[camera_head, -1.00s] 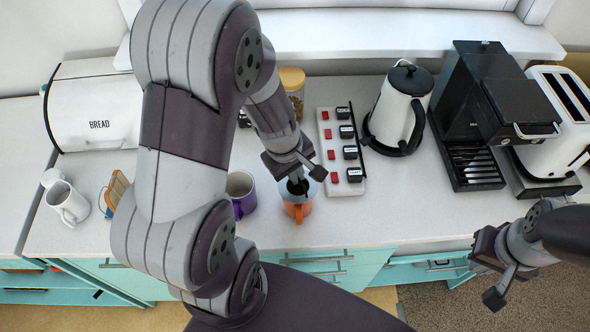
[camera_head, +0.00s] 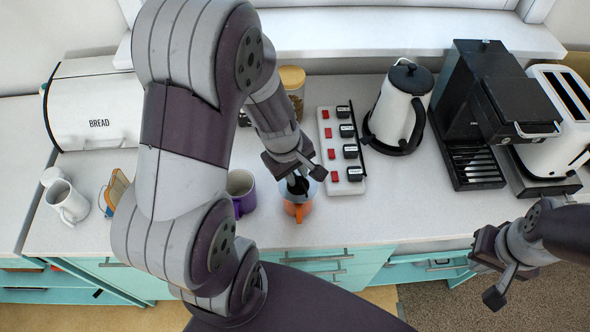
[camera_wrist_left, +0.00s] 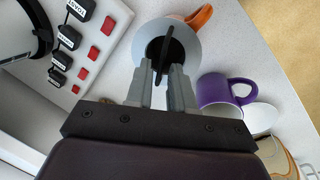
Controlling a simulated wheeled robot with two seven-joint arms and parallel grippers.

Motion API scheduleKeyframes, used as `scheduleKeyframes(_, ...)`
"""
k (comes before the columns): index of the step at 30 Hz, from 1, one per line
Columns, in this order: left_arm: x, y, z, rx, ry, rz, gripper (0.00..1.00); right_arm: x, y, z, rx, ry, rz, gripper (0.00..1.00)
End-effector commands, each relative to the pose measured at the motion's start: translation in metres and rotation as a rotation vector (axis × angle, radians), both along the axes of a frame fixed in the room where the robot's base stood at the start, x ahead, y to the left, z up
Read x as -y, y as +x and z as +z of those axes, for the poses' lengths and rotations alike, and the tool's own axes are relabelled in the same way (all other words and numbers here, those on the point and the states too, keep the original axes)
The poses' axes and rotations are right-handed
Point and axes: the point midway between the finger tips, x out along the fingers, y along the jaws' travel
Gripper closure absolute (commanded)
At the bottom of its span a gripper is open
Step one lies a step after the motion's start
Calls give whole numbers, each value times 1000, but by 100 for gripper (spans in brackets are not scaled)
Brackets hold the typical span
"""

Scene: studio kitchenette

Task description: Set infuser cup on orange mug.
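The orange mug (camera_head: 298,211) stands on the counter below my left gripper (camera_head: 299,178). The infuser cup (camera_head: 311,188), grey-rimmed with a dark inside, is over the mug's mouth; in the wrist view its wide rim (camera_wrist_left: 197,45) hides most of the mug, leaving the orange handle (camera_wrist_left: 201,16) showing. I cannot tell whether the rim touches the mug. The left fingers (camera_wrist_left: 164,72) stand slightly apart on either side of the infuser's thin black bar, with narrow gaps. My right gripper (camera_head: 496,272) hangs near the counter's front right, holding nothing visible; its finger gap is unclear.
A purple mug (camera_head: 241,188) stands close left of the orange mug. A panel with red switches (camera_head: 331,154) lies close right, with a white kettle (camera_head: 396,108) beyond. A white mug (camera_head: 68,204) is far left. A glass jar (camera_head: 292,90) stands behind. Counter at front right is clear.

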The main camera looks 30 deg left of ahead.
Motion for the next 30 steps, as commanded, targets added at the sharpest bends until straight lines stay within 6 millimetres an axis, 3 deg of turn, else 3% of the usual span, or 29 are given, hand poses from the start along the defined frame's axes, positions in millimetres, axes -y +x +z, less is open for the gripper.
scheduleKeyframes(11,0,0,7,2,-1,0,65,0,0,3,0,0,0,100)
scheduleKeyframes(22,-9,-16,95,7,2,1,65,0,0,13,0,0,0,100)
scheduleKeyframes(26,-11,-20,116,4,1,1,65,0,0,12,0,0,0,100)
scheduleKeyframes(30,-12,-22,124,0,0,0,65,0,0,12,0,0,0,100)
